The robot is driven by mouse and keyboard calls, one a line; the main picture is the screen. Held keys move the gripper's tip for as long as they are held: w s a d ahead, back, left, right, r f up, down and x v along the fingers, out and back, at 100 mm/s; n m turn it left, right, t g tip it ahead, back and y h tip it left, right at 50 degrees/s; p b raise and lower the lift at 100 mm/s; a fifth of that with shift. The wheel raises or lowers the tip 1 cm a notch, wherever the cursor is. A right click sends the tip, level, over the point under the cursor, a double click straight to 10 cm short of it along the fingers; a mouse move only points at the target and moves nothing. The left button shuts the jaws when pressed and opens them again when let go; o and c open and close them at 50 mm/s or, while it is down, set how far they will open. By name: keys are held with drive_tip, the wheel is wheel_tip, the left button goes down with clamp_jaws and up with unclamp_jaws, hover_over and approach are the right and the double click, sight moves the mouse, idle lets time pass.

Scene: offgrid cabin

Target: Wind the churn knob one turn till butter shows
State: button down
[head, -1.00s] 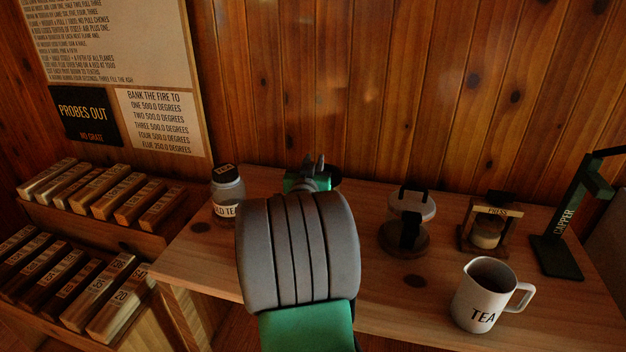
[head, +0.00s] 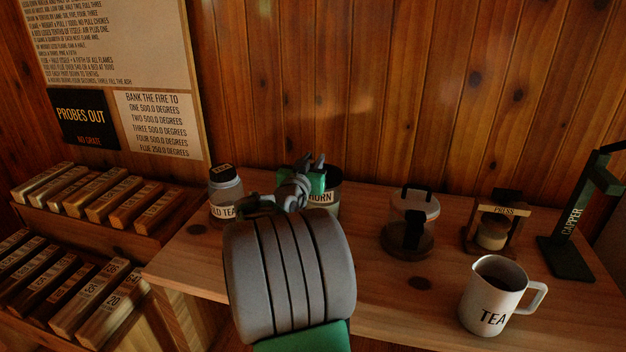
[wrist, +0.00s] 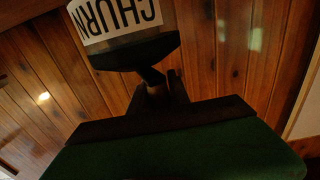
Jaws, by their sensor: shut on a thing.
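The churn (head: 321,197) is a jar with a white label, standing at the back of the wooden bench, partly hidden behind my arm. In the wrist view the churn (wrist: 112,22) shows upside down, with a dark lid and a small dark knob (wrist: 152,77) on it. My gripper (head: 310,163) is over the churn's top in the head view. In the wrist view my gripper (wrist: 164,86) is shut on the knob. Only a small part of the jar's wall shows, and I cannot see any butter.
A tea jar (head: 226,192) stands close to the left of the churn. To the right are a lidded glass container (head: 411,222), a press (head: 492,228), a white TEA mug (head: 497,297) and a green capper (head: 572,225). Racks of labelled wooden blocks (head: 110,200) fill the left.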

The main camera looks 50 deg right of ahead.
idle(0.3)
drive_tip(key=shift+f, duration=0.1)
drive_tip(key=shift+w+f+m+g+h+b, duration=0.15)
drive_tip(key=shift+m+g+h+b, duration=0.35)
drive_tip(key=shift+b, duration=0.55)
drive_tip(key=shift+g+b, duration=0.3)
drive_tip(key=shift+g, duration=0.1)
drive_tip(key=shift+d+m+g+b, duration=0.1)
drive_tip(key=shift+m+g+b, duration=0.2)
drive_tip(key=shift+b, duration=0.2)
drive_tip(key=shift+r, duration=0.25)
drive_tip(key=shift+f+g, duration=0.1)
drive_tip(key=shift+g, duration=0.2)
drive_tip(key=shift+w+d+f+m+g+b, duration=0.1)
drive_tip(key=shift+w+f+m+g+b, duration=0.1)
drive_tip(key=shift+m+g+b, duration=0.55)
drive_tip(key=shift+r+m+g, duration=0.25)
drive_tip(key=shift+r+g, duration=0.05)
drive_tip(key=shift+g, duration=0.25)
